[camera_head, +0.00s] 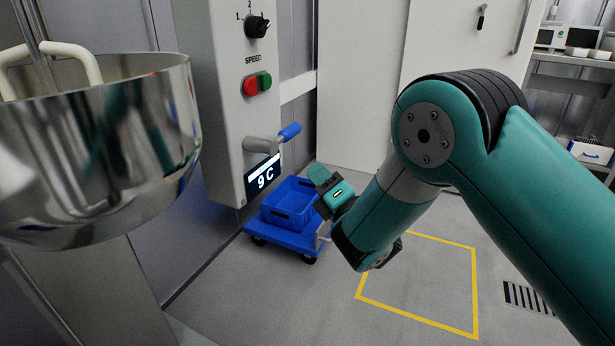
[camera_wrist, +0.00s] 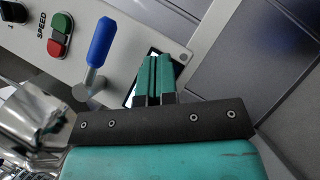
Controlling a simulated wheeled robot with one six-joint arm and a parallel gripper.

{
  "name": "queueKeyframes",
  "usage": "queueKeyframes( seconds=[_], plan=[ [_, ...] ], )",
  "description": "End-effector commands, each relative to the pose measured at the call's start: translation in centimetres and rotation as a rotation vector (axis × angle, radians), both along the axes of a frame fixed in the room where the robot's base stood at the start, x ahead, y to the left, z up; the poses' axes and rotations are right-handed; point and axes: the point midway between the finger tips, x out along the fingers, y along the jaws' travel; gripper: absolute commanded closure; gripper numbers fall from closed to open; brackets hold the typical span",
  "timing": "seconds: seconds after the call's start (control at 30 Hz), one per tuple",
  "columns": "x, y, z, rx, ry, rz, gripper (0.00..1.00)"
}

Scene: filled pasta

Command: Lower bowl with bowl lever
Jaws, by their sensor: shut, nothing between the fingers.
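The bowl lever is a grey arm with a blue handle (camera_head: 289,131) on the side of the mixer housing, just above the display. The blue handle also shows in the wrist view (camera_wrist: 101,42), left of my fingers. The steel mixing bowl (camera_head: 100,150) hangs at the left of the head view; a shiny piece of it shows at the wrist view's left edge (camera_wrist: 30,115). My gripper (camera_head: 318,172) is right of and below the lever, apart from it. In the wrist view its two green fingers (camera_wrist: 155,75) are together with nothing between them.
The mixer housing (camera_head: 210,60) carries a speed knob (camera_head: 257,26), red and green buttons (camera_head: 257,84) and a display reading 9 C (camera_head: 263,177). A blue cart (camera_head: 283,237) with a blue crate stands behind my gripper. A yellow square (camera_head: 418,318) marks open floor.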

Motion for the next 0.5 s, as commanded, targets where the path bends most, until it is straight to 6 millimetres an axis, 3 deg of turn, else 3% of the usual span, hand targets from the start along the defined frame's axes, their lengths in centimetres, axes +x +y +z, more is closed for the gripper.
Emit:
queueKeyframes(
  seconds=[0.03,0.2,0.5],
  plan=[
    [-0.3,-1.2,-1.4,-0.001,0.004,-0.005,1.0],
    [-1.3,-3.6,-2.8,-0.001,0.005,-0.005,1.0],
    [-2.0,-5.2,-3.7,-0.002,0.002,-0.002,1.0]
  ],
)
